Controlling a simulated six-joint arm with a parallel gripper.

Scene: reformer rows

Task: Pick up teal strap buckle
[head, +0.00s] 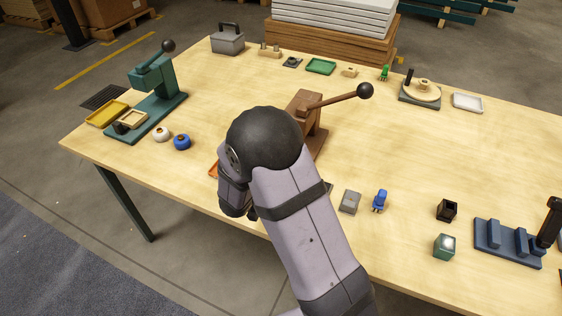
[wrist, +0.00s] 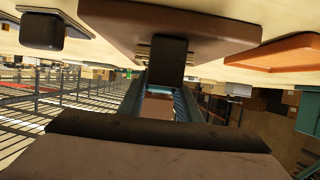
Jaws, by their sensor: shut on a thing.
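The teal strap buckle (wrist: 187,105) shows in the middle of the wrist view as a small teal frame, partly covered by dark gripper parts. My gripper (wrist: 165,96) is shut on it. In the head view my wrist and forearm hide the buckle and the fingertips, near the front edge of the table (head: 400,145).
A brown lever press (head: 303,108) stands just behind my wrist, its base (wrist: 205,30) close by in the wrist view. An orange tray (wrist: 285,54) is beside it. The table's middle right is clear.

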